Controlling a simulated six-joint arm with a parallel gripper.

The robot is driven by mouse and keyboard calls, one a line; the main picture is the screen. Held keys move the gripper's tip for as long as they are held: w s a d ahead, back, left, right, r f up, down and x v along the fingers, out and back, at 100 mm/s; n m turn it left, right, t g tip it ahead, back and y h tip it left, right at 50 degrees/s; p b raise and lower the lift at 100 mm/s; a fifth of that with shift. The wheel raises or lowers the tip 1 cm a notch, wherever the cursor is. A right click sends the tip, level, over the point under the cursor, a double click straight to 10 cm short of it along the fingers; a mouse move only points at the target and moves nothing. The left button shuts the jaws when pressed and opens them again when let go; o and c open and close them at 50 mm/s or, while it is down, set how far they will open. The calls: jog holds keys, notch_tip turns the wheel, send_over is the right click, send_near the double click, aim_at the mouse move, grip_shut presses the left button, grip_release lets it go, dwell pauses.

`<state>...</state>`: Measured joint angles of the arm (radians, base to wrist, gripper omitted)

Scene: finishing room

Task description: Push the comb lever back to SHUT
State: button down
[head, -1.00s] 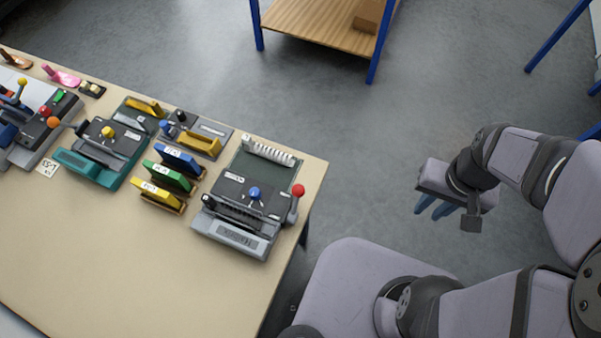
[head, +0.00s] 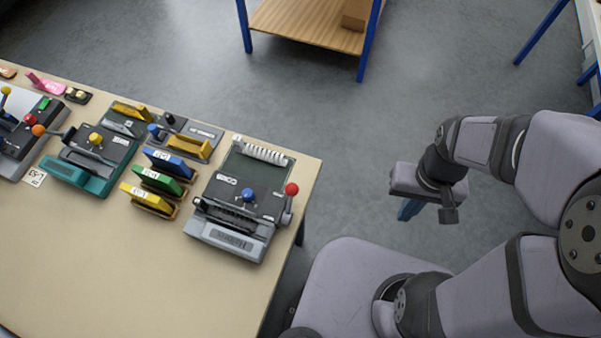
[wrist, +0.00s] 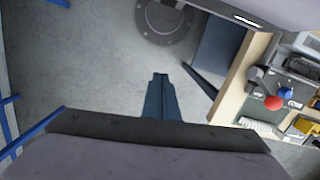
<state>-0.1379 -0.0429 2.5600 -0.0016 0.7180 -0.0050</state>
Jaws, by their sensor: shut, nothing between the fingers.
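The grey binding machine (head: 228,236) stands at the right end of the bench, with a white comb (head: 263,152) along its back. A lever with a blue knob (head: 248,195) rises from its top, and a lever with a red knob (head: 292,189) stands at its right side. The labels are too small to read, so I cannot tell which is the comb lever or its setting. Both knobs also show at the right of the wrist view, red (wrist: 272,103) and blue (wrist: 286,93). My gripper (head: 409,210) is shut and empty, over the floor right of the bench, apart from the machine.
Left of the machine stand yellow, green and blue upright blocks (head: 160,181), a teal machine (head: 92,160) with a yellow knob, and another machine with red and orange knobs. The bench front (head: 130,270) is bare. A blue-legged wooden shelf (head: 300,22) stands behind, across open floor.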

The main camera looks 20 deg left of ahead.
jog(key=w+a+f+n+b, duration=0.1)
jog(key=w+a+f, duration=0.25)
jog(key=a, duration=0.25)
jog(key=w+a+f+n+g+b, duration=0.1)
jog(key=w+a+f+b, duration=0.1)
jog(key=w+a, duration=0.25)
jog(key=w+a+f+n+b, duration=0.1)
jog(key=w+a+f, duration=0.2)
jog(key=a, duration=0.3)
jog(key=w+a+r+m+g+y, duration=0.1)
jog(key=w+a+r+m, duration=0.3)
jog(key=a+r, duration=0.45)
jog(key=s+d+r+m+g, duration=0.1)
jog(key=s+r+m+g, duration=0.1)
jog(key=s+r+m, duration=0.1)
jog(key=shift+s+d+r+g, duration=0.3)
jog(key=shift+s+d+r, duration=0.1)
jog(key=shift+r, duration=0.3)
jog(key=shift+f, duration=0.1)
